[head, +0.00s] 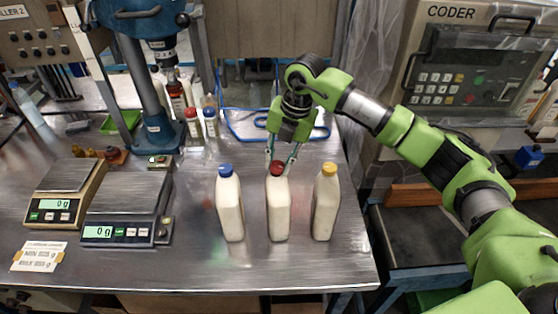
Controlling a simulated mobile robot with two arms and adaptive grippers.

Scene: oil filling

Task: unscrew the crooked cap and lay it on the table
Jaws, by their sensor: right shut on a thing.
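Three cream-white bottles stand upright in a row on the steel table (190,262). The left bottle (230,212) has a blue cap (225,170). The middle bottle (278,215) has a red cap (277,168). The right bottle (325,210) has a yellow cap (328,169). My right gripper (280,163) reaches down from behind onto the middle bottle's top, with its fingers on either side of the red cap, shut on it. The red cap is still at the bottle's neck. I cannot tell clearly from here which cap is tilted. My left gripper is out of the picture.
Two scales (125,212) with green displays and a paper label (39,257) are at the left. A blue press (155,130), more capped bottles (193,125) and a blue wire frame (240,128) stand behind. The table front is clear.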

